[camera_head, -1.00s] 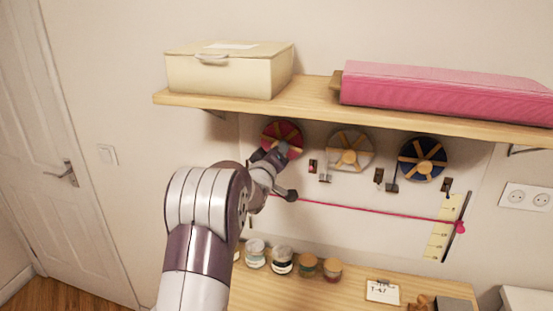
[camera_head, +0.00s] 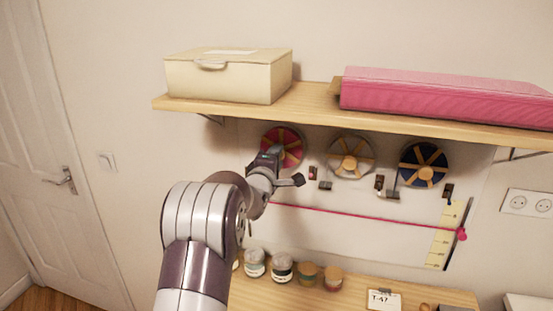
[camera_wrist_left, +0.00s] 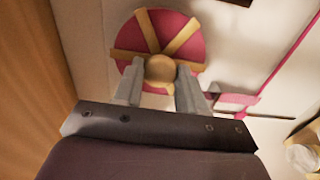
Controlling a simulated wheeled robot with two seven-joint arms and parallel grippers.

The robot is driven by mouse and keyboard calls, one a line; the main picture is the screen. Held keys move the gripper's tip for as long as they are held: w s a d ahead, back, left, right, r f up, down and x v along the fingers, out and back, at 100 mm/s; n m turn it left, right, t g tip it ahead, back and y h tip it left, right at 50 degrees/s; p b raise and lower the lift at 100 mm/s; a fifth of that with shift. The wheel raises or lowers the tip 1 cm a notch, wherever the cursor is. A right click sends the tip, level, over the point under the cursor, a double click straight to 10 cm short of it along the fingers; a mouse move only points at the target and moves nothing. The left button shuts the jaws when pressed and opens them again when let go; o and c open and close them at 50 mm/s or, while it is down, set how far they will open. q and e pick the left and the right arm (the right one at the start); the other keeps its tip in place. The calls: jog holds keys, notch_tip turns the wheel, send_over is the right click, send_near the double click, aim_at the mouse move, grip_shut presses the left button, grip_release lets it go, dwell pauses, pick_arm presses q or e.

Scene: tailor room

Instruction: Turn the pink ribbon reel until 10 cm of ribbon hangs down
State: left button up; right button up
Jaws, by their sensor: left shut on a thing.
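The pink reel (camera_head: 290,139), with light wooden spokes, is on the wall under the shelf, the leftmost of three reels. My left gripper (camera_head: 273,153) is in front of it and covers its lower left part. In the left wrist view the fingers (camera_wrist_left: 159,82) are shut on the round wooden hub knob (camera_wrist_left: 160,68) of the pink reel (camera_wrist_left: 191,48), one on each side. A pink ribbon (camera_head: 350,212) runs across the wall, sloping slightly down to the right, to a pink blob (camera_head: 462,234) beside a yellow scale (camera_head: 440,246). My right gripper is not in view.
A white reel (camera_head: 362,166) and a blue reel (camera_head: 437,159) are to the right. The wooden shelf (camera_head: 215,107) above bears a cream box (camera_head: 225,80) and a pink case (camera_head: 440,101). Several jars (camera_head: 282,268) and a card (camera_head: 384,299) are on the table below.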

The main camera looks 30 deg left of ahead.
pick_arm(q)
jog(key=shift+f+n, duration=0.25)
jog(key=shift+n, duration=0.15)
jog(key=o, duration=1.1)
jog(key=shift+s, duration=0.1)
jog(key=shift+c, duration=0.2)
jog(key=shift+s+a+r, duration=0.1)
jog(key=shift+r, duration=0.05)
jog(key=b+v, duration=0.4)
jog(key=v, duration=0.8)
jog(key=shift+s, duration=0.3)
jog(key=shift+r, duration=0.1)
